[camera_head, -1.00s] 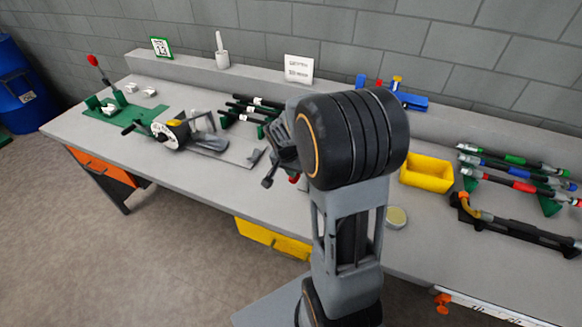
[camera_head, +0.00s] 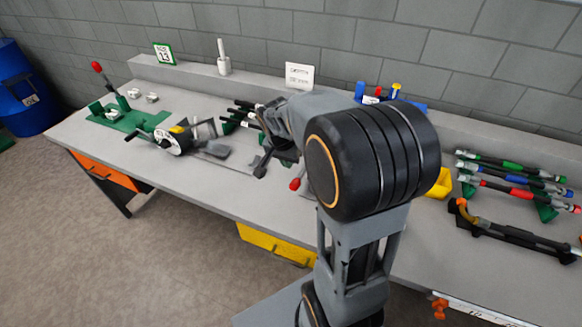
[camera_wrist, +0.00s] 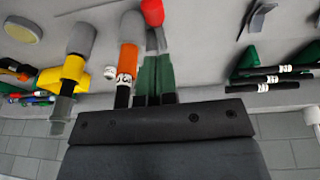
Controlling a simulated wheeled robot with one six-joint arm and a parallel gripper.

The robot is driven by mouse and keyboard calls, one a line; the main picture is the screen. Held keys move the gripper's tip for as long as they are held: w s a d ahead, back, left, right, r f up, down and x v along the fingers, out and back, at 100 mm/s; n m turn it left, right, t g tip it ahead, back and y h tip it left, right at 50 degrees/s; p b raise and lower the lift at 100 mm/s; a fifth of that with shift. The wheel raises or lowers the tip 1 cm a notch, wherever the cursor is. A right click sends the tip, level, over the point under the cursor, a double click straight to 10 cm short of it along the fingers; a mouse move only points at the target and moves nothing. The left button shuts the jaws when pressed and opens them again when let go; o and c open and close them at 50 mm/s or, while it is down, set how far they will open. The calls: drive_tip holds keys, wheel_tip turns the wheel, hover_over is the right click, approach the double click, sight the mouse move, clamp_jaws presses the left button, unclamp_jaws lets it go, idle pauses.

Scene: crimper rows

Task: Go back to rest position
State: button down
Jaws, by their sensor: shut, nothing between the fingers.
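My gripper (camera_wrist: 157,42) shows in the wrist view, with its dark palm across the lower middle and its narrow fingers close together over the bench. It holds nothing. In the head view my arm stands in front of the bench, and a dark part of the gripper end (camera_head: 262,165) shows above the bench top, left of the large black joint. A red knob (camera_head: 295,184) shows just right of it. My arm hides part of the middle of the bench.
The long grey bench (camera_head: 222,190) has a raised back ledge. Left stands a crimping device (camera_head: 172,138) with a white dial. Green racks with coloured tools (camera_head: 515,180) are at the right, and a yellow bin (camera_head: 442,184) is partly hidden. Open floor (camera_head: 60,230) lies front left.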

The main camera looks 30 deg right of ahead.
drive_tip(key=shift+s+a+v, duration=0.1)
drive_tip(key=shift+a+v, duration=0.05)
drive_tip(key=shift+v, duration=1.15)
drive_tip(key=shift+s+a+v, duration=0.15)
drive_tip(key=shift+v, duration=1.2)
drive_tip(key=s+a+n+t+y, duration=0.2)
drive_tip(key=s+a+n, duration=0.6)
drive_tip(key=s+n, duration=0.2)
drive_tip(key=shift+s+a+f+n+t+y, duration=0.15)
drive_tip(key=shift+s+f+n+t+y, duration=0.25)
drive_tip(key=shift+s, duration=0.55)
drive_tip(key=shift+s+a, duration=0.1)
